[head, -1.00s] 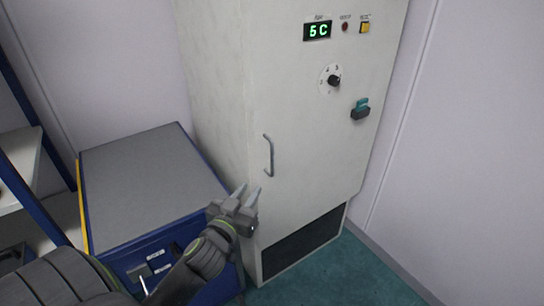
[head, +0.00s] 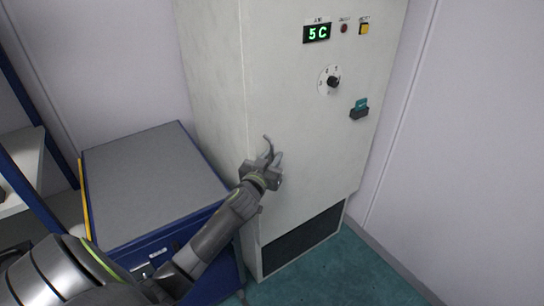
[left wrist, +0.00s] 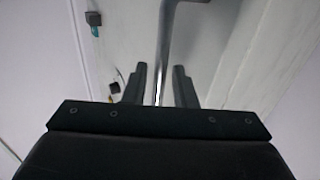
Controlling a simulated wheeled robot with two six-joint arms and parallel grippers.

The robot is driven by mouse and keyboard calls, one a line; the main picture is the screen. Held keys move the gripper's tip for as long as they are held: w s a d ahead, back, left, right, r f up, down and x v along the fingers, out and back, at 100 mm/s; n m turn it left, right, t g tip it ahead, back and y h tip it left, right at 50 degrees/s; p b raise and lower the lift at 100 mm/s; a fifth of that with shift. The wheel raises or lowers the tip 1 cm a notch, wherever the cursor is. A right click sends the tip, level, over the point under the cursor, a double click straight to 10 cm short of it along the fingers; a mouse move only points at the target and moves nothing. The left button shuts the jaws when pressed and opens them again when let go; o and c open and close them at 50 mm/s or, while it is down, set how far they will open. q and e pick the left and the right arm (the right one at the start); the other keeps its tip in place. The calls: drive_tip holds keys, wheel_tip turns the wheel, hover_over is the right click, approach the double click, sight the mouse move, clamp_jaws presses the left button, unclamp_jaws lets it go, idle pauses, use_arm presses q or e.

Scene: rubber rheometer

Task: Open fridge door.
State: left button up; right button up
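The white fridge (head: 300,120) stands in the middle of the head view with its door shut. Its metal bar handle (head: 267,143) is on the left side of the door, mostly hidden behind my left gripper (head: 271,160). In the left wrist view the handle (left wrist: 165,45) runs down between the two fingers of my left gripper (left wrist: 160,72). The fingers are apart, with a gap visible on both sides of the bar. My right gripper is not in view.
A blue cabinet with a grey top (head: 150,180) stands left of the fridge, below my left arm. A shelf (head: 20,175) is at the far left. The green floor (head: 345,275) before the fridge is clear, and a wall (head: 470,150) is on the right.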

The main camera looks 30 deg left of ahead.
use_arm(q)
drive_tip(key=shift+w, duration=0.1)
drive_tip(key=shift+c, duration=0.3)
clamp_jaws()
